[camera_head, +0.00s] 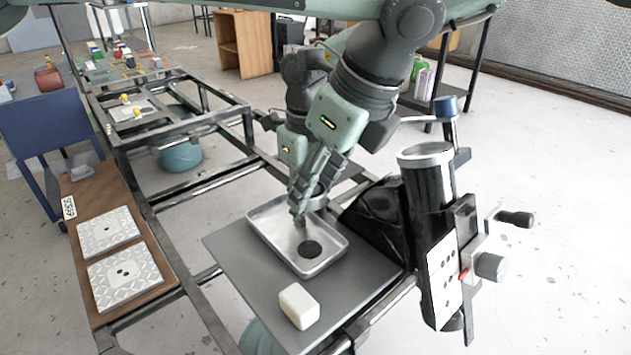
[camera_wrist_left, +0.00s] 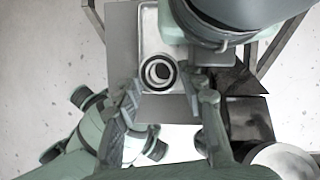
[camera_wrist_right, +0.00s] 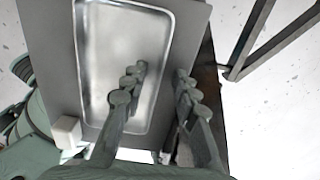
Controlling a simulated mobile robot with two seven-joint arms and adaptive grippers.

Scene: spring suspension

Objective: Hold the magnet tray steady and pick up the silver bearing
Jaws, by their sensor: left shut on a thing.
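The magnet tray (camera_head: 263,241) is a shallow silver rectangle on a grey board. A dark round disc (camera_head: 311,249) lies inside its near end. My left gripper (camera_wrist_left: 170,88) is above the tray; its fingers are spread around the silver bearing (camera_wrist_left: 158,72), a ring seen over the dark disc. The left gripper appears shut on the bearing, though finger contact is hard to see. My right gripper (camera_wrist_right: 162,72) is open, one finger over the tray interior and the other outside its right wall. In the head view, the grippers overlap and hide part of the tray.
A white block (camera_head: 299,305) sits on the grey board (camera_head: 235,262) in front of the tray. A black fixture with a cylinder and crank (camera_head: 425,200) stands close on the right. Two patterned plates (camera_head: 125,275) lie on a brown board at left.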

